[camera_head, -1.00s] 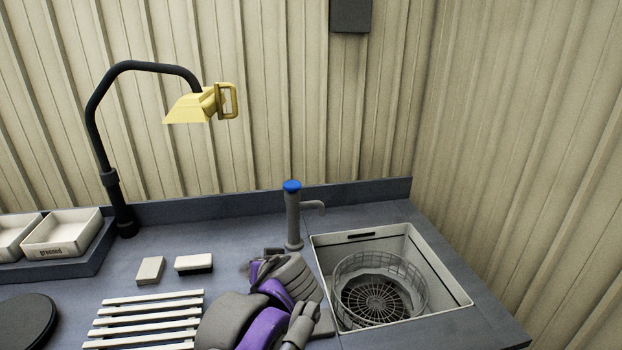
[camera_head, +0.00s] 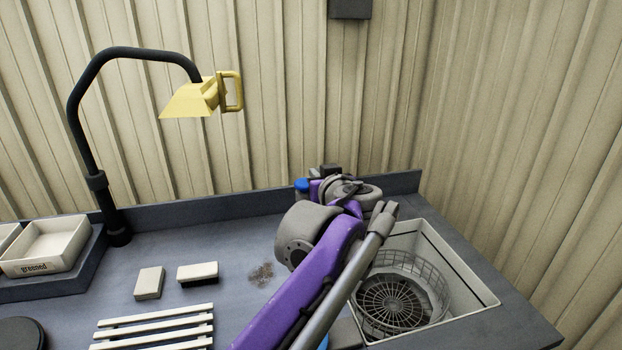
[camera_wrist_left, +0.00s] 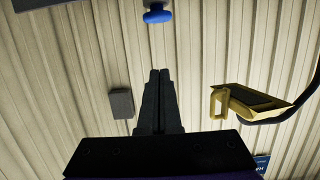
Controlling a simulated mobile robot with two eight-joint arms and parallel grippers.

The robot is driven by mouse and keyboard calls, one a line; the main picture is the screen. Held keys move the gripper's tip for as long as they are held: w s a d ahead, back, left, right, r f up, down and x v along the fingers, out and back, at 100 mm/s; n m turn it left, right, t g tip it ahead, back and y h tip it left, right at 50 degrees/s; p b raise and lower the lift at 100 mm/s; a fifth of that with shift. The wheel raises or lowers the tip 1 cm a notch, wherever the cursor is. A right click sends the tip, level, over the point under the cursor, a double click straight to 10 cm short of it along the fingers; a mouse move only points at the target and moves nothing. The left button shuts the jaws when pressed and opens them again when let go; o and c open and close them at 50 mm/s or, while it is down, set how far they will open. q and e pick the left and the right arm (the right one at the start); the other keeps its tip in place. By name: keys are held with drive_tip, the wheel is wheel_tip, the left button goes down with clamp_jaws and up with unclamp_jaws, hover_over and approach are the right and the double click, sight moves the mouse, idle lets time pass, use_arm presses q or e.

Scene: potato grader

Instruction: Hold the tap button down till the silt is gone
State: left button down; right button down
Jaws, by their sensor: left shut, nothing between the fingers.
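The tap's blue button (camera_head: 301,185) shows just left of my left gripper (camera_head: 330,171), whose wrist and arm hide the tap's post and spout. In the left wrist view, the shut, empty fingers (camera_wrist_left: 160,73) point up toward the blue button (camera_wrist_left: 157,13), with a visible gap between them. The white sink (camera_head: 468,275) holds a round wire basket (camera_head: 437,295); its left side is partly behind my arm. I cannot make out silt or running water in it. A brown speckled patch (camera_head: 261,274) lies on the counter left of my arm. My right gripper is not in view.
A yellow lamp head (camera_head: 190,99) on a black curved post (camera_head: 77,120) stands at the left. Two small blocks (camera_head: 149,283), a white slatted rack (camera_head: 155,320) and a "greened" tray (camera_head: 48,250) sit on the counter (camera_head: 225,255). Corrugated walls close the back and right.

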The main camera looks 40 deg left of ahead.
use_arm(q)
drive_tip(key=shift+d, duration=0.1)
hover_over(304, 184)
drive_tip(key=d, duration=0.1)
wheel_tip(304, 184, down, 2)
wheel_tip(304, 184, down, 3)
drive_tip(key=shift+s+r+b, duration=0.1)
drive_tip(key=shift+b, duration=0.25)
drive_tip(key=shift+s+d+f, duration=0.1)
drive_tip(key=shift+f, duration=0.75)
